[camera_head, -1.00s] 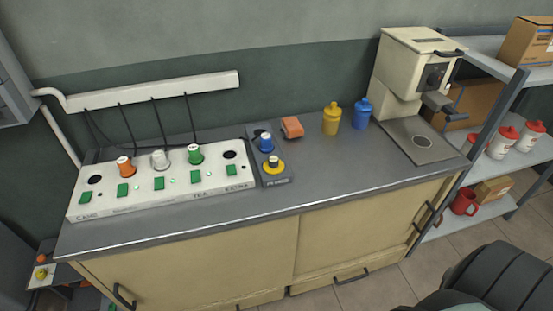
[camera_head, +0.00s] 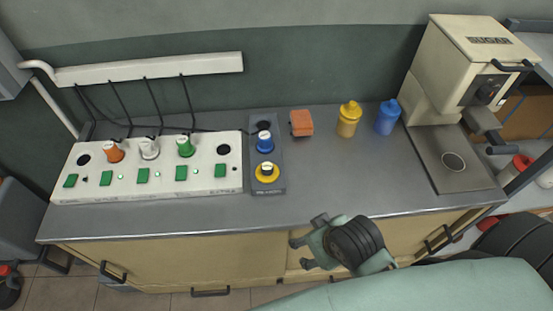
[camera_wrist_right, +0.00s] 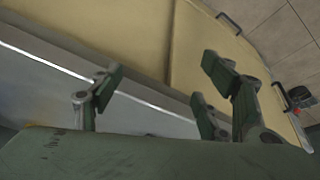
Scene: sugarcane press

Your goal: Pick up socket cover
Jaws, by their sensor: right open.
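An orange-red block (camera_head: 301,123), which may be the socket cover, lies on the grey counter between the small grey switch box and the yellow bottle. My right gripper (camera_head: 306,241) is open and empty in front of the counter's front edge, below and apart from the block. In the right wrist view the same gripper (camera_wrist_right: 158,95) has its fingers spread, with the counter edge and cabinet front behind them. The block is not visible there. My left gripper is not in view.
A white socket panel (camera_head: 146,175) with coloured plugs and green switches stands at the left. A yellow bottle (camera_head: 348,119), blue bottle (camera_head: 387,117) and cream machine (camera_head: 455,65) stand right. The front middle counter is clear.

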